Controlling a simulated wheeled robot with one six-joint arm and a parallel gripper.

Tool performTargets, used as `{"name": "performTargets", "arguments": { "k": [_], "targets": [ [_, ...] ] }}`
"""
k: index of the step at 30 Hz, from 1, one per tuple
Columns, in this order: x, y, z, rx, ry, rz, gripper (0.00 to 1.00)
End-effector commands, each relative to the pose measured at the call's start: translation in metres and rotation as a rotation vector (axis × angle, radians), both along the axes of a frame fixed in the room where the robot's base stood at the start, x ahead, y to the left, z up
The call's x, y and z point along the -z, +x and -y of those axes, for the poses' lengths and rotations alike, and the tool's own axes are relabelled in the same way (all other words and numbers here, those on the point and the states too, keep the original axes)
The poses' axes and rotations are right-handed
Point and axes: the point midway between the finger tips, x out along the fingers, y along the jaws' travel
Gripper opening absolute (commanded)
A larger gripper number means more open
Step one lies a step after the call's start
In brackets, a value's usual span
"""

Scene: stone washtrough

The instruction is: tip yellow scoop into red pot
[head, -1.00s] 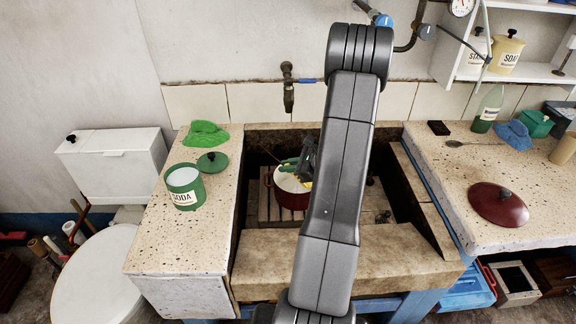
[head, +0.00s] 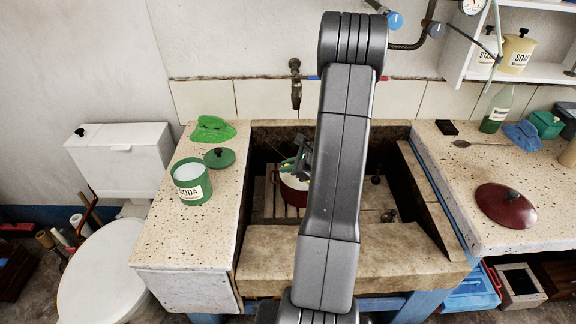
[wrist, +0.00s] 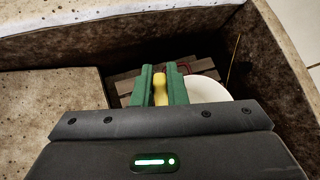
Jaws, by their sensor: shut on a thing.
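The red pot (head: 294,196) stands on a wooden slatted rack inside the stone trough, partly hidden behind my arm. Its white inside (wrist: 205,88) shows in the wrist view, right of and beyond my fingers. My gripper (wrist: 161,82) has green fingers shut on the yellow scoop's handle (wrist: 160,92). In the head view my gripper (head: 303,165) is at the pot's upper area, mostly behind my arm. The scoop's bowl is hidden, so I cannot tell its tilt or whether it holds anything.
The green soda tin (head: 192,186) stands open on the left stone ledge, with its green lid (head: 218,158) and a green cloth (head: 212,130) behind. A dark red lid (head: 505,205) lies on the right counter. The trough's stone walls (head: 345,258) surround the pot.

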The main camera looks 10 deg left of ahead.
Motion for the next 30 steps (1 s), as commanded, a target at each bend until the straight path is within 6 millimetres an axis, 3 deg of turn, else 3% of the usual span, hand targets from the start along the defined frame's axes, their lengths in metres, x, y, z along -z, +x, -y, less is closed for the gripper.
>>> {"name": "performTargets", "arguments": {
  "k": [18, 30],
  "targets": [
    [0.014, -0.005, -0.017, -0.002, -0.158, 0.040, 0.00],
    [0.016, -0.005, -0.019, 0.000, -0.174, 0.045, 0.00]
  ]
}}
